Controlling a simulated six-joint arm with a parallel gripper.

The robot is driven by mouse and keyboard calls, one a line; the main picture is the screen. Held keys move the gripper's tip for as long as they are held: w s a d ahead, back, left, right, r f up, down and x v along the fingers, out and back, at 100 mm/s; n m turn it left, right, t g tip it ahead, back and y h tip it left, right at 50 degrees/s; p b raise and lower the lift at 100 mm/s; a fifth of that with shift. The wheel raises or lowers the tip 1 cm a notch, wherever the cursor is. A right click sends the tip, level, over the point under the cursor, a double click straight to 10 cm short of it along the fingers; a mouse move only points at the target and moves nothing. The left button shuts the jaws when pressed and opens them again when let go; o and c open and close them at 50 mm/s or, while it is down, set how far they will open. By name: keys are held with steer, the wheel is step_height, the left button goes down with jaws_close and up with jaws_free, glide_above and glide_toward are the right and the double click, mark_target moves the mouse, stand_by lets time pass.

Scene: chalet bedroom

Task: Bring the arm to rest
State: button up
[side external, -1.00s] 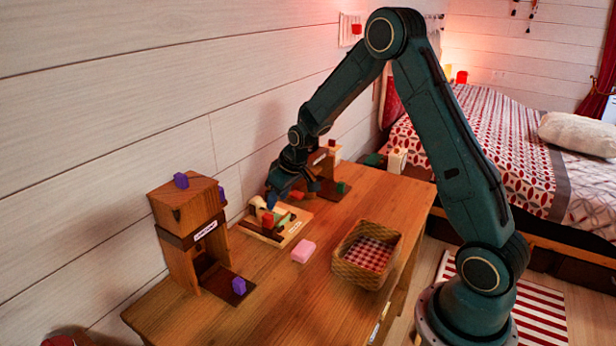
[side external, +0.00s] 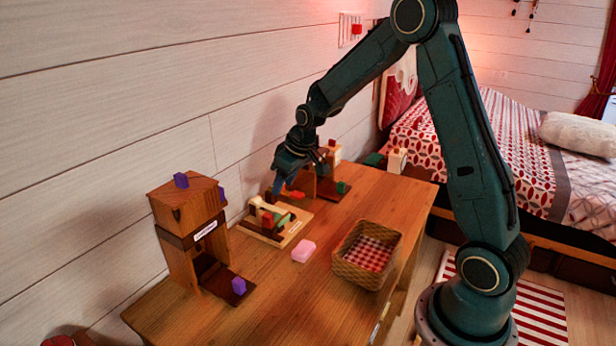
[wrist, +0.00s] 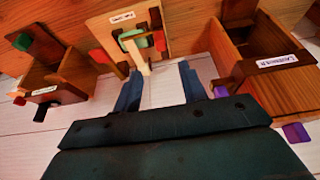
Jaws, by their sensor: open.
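My gripper (side external: 283,188) is open and empty. It hangs over the back part of the wooden table (side external: 315,290), above the far side of a wooden board with coloured blocks (side external: 268,222). In the wrist view my gripper (wrist: 158,88) shows two blue fingers spread apart with nothing between them. Past the fingertips is the same labelled board (wrist: 122,28) with green, red and pale pieces. The gripper partly hides a red piece (side external: 293,194) in the side view.
A wooden tower box (side external: 182,265) with purple blocks stands at left. A second box (side external: 325,187) with a green block stands behind the gripper. A white plank wall runs close behind.

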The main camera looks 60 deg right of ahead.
steer(key=s+a+r, duration=0.6)
steer(key=s+r, duration=0.2)
steer(key=s, duration=0.2)
steer(key=s+a+r, duration=0.5)
steer(key=s+r, duration=0.3)
steer(key=s, duration=0.2)
steer(key=s+a+t, duration=0.1)
steer(key=s+a, duration=0.1)
steer(key=s, duration=0.7)
steer(key=shift+s, duration=0.2)
steer(key=shift+a, duration=0.1)
